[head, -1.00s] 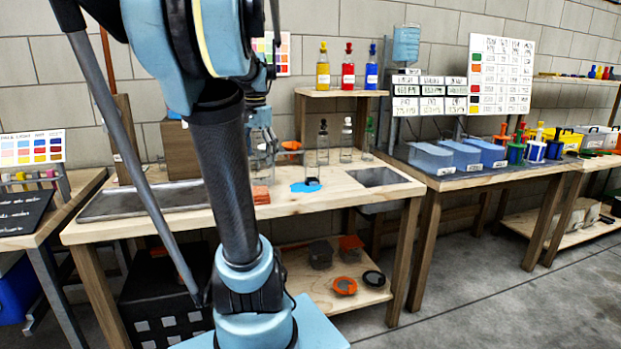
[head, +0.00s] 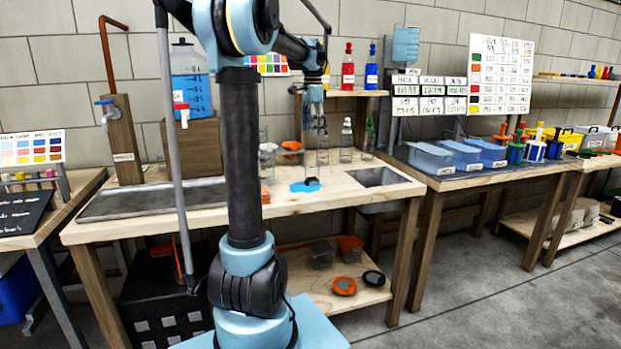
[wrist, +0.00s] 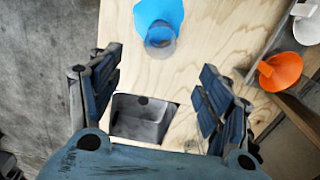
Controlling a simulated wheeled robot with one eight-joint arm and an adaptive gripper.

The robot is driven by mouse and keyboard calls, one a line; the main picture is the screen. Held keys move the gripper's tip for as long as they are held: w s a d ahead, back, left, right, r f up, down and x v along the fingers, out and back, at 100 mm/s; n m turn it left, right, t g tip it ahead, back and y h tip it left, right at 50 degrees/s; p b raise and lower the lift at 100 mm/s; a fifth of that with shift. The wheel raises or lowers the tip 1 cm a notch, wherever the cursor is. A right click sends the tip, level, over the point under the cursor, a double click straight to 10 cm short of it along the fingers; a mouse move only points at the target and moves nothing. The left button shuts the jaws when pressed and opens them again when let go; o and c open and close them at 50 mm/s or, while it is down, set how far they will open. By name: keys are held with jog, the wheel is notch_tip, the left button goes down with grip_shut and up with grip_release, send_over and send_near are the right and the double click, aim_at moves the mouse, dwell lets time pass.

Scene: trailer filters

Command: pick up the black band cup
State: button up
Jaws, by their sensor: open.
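The black band cup (head: 312,181) appears to be the clear cup standing on the blue patch on the wooden bench; a dark band shows near its base. In the wrist view a clear cup (wrist: 160,40) stands on the blue patch (wrist: 150,14), just beyond my fingertips. My gripper (wrist: 160,68) is open and empty, its two fingers spread apart. In the head view my gripper (head: 314,112) points down over the bench, above and near the clear glassware. It partly hides the glassware behind it.
A sink (wrist: 140,118) is set in the bench; it also shows at the right in the head view (head: 380,177). An orange funnel (wrist: 282,70) lies at the wrist view's right. Clear bottles (head: 346,140) stand behind the cup, below a raised shelf (head: 358,93).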

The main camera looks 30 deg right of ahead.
aim_at(312, 173)
notch_tip(312, 173, down, 15)
jog(key=shift+w+d+r, duration=0.1)
dwell(0.6)
jog(key=c, duration=1)
